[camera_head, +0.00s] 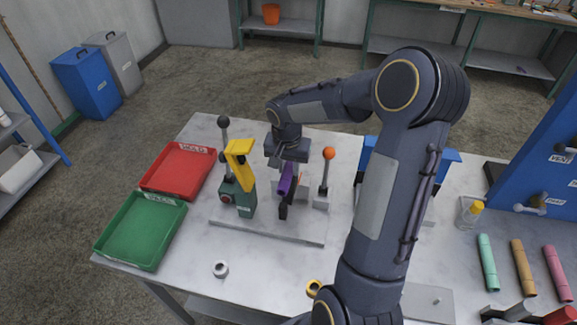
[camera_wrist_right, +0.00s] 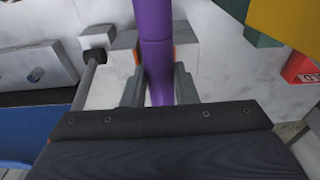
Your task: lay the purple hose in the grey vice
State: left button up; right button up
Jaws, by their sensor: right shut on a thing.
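The purple hose (camera_head: 287,178) is at the middle of the worktable, below my right gripper (camera_head: 283,165). In the right wrist view the hose (camera_wrist_right: 155,35) runs up and down between the two fingers of the gripper (camera_wrist_right: 158,78), which are shut on it. Light grey blocks, which look like the grey vice (camera_wrist_right: 188,53), show close behind the fingers on both sides of the hose. In the head view a pale block of it (camera_head: 321,203) shows beside an orange-knobbed lever. I cannot tell whether the hose touches the vice. My left gripper is out of view.
A green machine (camera_head: 238,198) with a yellow head (camera_head: 239,150) stands just left of the hose. A red tray (camera_head: 178,170) and a green tray (camera_head: 140,231) lie at the left. A metal ring (camera_head: 220,269) lies near the front. Coloured tubes (camera_head: 522,266) lie at the right.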

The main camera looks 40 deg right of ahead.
jog(key=shift+f, duration=0.3)
jog(key=shift+f+b, duration=0.1)
jog(key=shift+b, duration=0.2)
jog(key=shift+f+b, duration=0.45)
jog(key=shift+f, duration=0.05)
